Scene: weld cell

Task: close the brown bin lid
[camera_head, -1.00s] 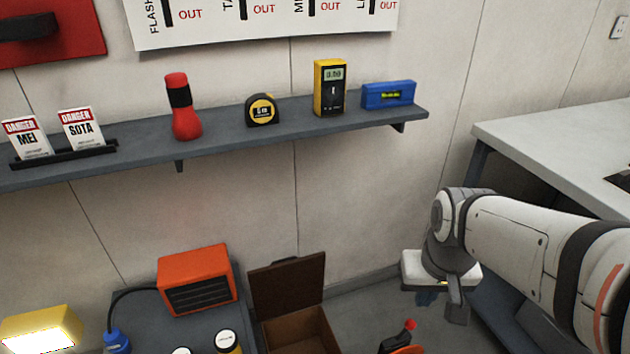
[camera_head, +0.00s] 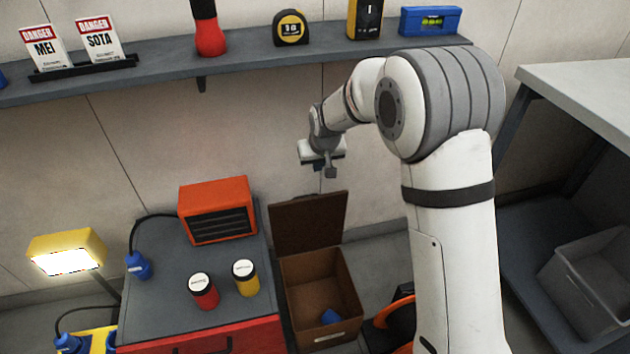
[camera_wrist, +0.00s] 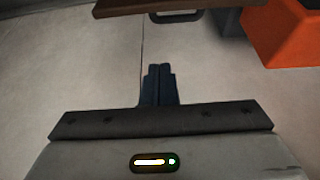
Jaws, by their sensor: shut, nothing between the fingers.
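The brown bin (camera_head: 304,290) stands on the floor to the right of the grey cabinet. Its lid (camera_head: 308,222) is open and stands up at the back of the bin, close to the wall. A small blue object (camera_head: 330,316) lies inside. My gripper (camera_head: 330,172) is above and slightly right of the lid in the head view, in front of the wall and apart from the lid. In the wrist view the gripper's dark blue fingers (camera_wrist: 159,84) are together and empty. A brown edge, likely the lid (camera_wrist: 165,6), crosses the top of the wrist view.
An orange heater (camera_head: 217,210), a red jar (camera_head: 203,291) and a yellow jar (camera_head: 245,278) stand on the cabinet top (camera_head: 165,290). A wall shelf (camera_head: 160,75) runs above. A grey crate (camera_head: 590,285) stands under the right-hand bench.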

